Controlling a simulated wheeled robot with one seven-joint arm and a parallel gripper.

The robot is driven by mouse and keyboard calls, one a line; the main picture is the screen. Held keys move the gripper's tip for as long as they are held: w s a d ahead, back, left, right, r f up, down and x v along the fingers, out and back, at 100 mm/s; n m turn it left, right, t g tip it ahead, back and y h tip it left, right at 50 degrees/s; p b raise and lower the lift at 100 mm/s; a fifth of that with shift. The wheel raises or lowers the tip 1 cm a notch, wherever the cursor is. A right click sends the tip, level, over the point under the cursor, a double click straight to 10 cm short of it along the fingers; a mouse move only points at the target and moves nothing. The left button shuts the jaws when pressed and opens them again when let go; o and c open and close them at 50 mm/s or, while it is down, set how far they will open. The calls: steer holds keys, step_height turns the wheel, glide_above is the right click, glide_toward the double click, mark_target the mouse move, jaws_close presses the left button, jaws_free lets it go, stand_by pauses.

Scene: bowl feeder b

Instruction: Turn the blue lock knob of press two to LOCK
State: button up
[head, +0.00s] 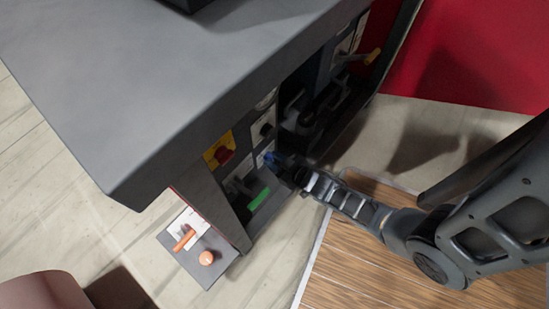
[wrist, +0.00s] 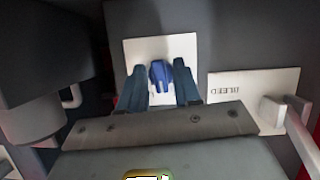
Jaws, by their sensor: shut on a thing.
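The blue lock knob (wrist: 161,75) sits on a pale plate (wrist: 132,52) in the wrist view. My gripper (wrist: 161,84) has one finger on each side of the knob and is shut on it. Any marking on the plate near the knob cannot be read. In the head view the knob (head: 268,158) is a small blue spot on the side of the dark machine, and my gripper (head: 284,168) reaches it from the right. Which way the knob points is unclear.
A plate lettered BLEED (wrist: 238,88) is right of the knob, with a pale lever (wrist: 290,118) by it. A red switch on yellow (head: 221,153), a green part (head: 258,199) and an orange-knobbed panel (head: 205,257) are nearby. The machine's grey top (head: 150,75) overhangs them.

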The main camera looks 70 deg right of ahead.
steer(key=m+y, duration=0.1)
steer(key=m+y+b, duration=0.1)
steer(key=m, duration=0.1)
steer(key=shift+s+f+t+y, duration=0.1)
steer(key=shift+f+t+y, duration=0.1)
steer(key=shift+t+y, duration=0.1)
steer(key=m+y+b, duration=0.1)
steer(key=m+b, duration=0.1)
steer(key=shift+d+m+t+b, duration=0.1)
steer(key=shift+m+t+b, duration=0.2)
steer(key=shift+t, duration=0.1)
steer(key=shift+m+y+b, duration=0.3)
steer(key=shift+m+b, duration=0.2)
steer(key=shift+m, duration=0.1)
steer(key=shift+r, duration=0.1)
steer(key=o, duration=0.7)
steer(key=shift+s, duration=0.1)
steer(key=p+v, duration=0.2)
steer(key=v, duration=0.5)
steer(key=shift+s+d, duration=0.1)
steer(key=shift+s, duration=0.25)
